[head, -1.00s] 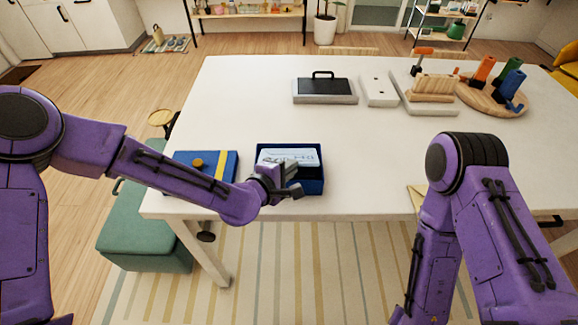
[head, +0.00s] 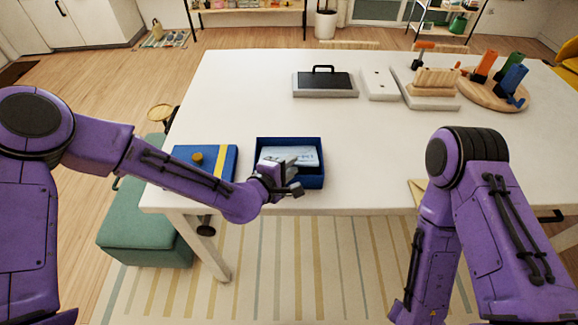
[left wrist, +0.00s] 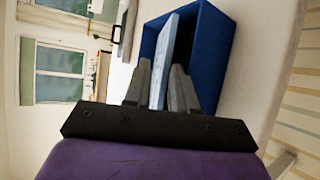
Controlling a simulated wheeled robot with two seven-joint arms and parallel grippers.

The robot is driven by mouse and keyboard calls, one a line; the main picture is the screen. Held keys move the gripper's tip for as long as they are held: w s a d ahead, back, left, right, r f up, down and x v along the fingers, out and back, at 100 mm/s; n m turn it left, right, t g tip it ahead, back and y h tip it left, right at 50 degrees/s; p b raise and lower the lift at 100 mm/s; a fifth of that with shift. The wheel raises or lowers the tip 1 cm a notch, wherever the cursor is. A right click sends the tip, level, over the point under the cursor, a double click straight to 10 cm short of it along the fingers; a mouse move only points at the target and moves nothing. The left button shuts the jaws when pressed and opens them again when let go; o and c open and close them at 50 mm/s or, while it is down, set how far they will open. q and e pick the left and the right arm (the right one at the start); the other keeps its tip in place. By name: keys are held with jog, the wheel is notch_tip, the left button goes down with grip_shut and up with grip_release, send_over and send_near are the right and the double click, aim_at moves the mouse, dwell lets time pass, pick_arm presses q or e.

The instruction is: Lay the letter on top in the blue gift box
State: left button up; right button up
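The blue gift box (head: 318,180) stands open near the table's front edge, its blue lid (head: 222,165) with a yellow band and gold knob lying to its left. My left gripper (head: 289,183) is at the box's front side. A pale blue flat piece with dark writing (head: 288,154) is in the box opening; in the left wrist view it (left wrist: 168,50) sits between the two fingers, which look closed on it. I cannot tell whether it touches the box floor. A cream paper corner (head: 417,190), perhaps an envelope, shows beside my right arm. My right gripper is not visible.
A black-and-grey case (head: 325,86), a white slab (head: 379,85), a board with a wooden rack (head: 434,88) and a round wooden tray (head: 480,97) with coloured holders stand farther back. The table (head: 240,95) is clear behind the box. A green bench (head: 150,225) is at left.

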pick_arm(q)
jog(key=shift+s+r+p, duration=0.1)
jog(key=shift+r+p, duration=0.05)
jog(key=shift+p, duration=0.2)
jog(key=shift+a+r+p, duration=0.1)
jog(key=shift+r+p, duration=0.3)
jog(key=shift+r, duration=0.1)
jog(key=v, duration=1.1)
jog(key=shift+s+b, duration=0.3)
jog(key=shift+a, duration=0.1)
